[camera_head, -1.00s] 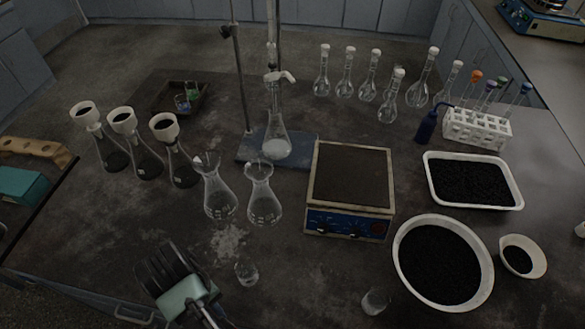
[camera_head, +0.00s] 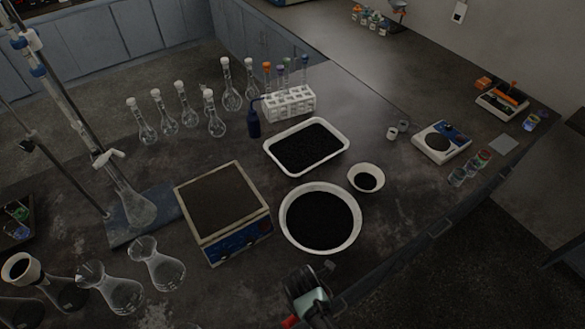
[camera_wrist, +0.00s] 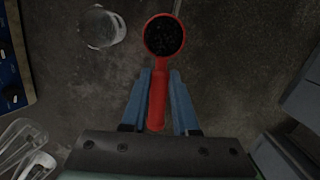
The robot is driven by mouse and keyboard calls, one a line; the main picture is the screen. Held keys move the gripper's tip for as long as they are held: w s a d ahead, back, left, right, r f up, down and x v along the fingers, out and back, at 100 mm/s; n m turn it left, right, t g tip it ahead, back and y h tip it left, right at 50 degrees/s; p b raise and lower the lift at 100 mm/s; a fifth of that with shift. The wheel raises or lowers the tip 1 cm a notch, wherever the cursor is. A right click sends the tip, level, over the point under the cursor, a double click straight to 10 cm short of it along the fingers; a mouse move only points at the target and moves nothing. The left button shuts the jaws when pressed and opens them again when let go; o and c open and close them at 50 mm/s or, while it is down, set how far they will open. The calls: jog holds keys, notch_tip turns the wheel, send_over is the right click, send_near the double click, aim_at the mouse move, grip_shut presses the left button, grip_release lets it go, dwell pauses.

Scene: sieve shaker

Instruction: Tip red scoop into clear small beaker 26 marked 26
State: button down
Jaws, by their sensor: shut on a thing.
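In the wrist view, the red scoop (camera_wrist: 164,37) is filled with black grains and looks level. My gripper (camera_wrist: 160,80) is shut on its handle, with one blue finger on each side. A clear small beaker (camera_wrist: 101,27) stands on the bench to the left of the scoop bowl, apart from it. It looks empty, and I cannot read a mark on it. In the head view, my gripper (camera_head: 306,283) is at the bottom, in front of the large bowl. Only a bit of red (camera_head: 290,321) shows beside it.
A large white bowl (camera_head: 358,228) of black grains and a blue-fronted hotplate (camera_head: 263,228) stand close by. A white tray (camera_head: 268,150), flasks (camera_head: 159,265) and a tube rack (camera_head: 291,106) surround them. The bench edge (camera_head: 420,243) runs along the right.

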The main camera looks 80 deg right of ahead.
jog(key=shift+r+p, duration=2.45)
jog(key=shift+r, duration=0.75)
jog(key=shift+w, duration=0.25)
jog(key=w+a+f+t+h+b, duration=0.1)
jog(key=w+a+t+h+b, duration=0.1)
jog(key=w+b, duration=0.5)
jog(key=w+a+f+t+h+b, duration=0.2)
jog(key=w+b, duration=0.5)
jog(key=w, duration=0.9)
jog(key=w+a+f+m+t+h+b, duration=0.1)
jog(key=w+a+t+h+b, duration=0.3)
jog(key=w+a+b, duration=0.3)
jog(key=w+h, duration=0.1)
jog(key=w, duration=0.3)
jog(key=shift+w+a+f+b, duration=0.15)
jog(key=shift+w+a+b, duration=0.05)
jog(key=shift+b, duration=0.1)
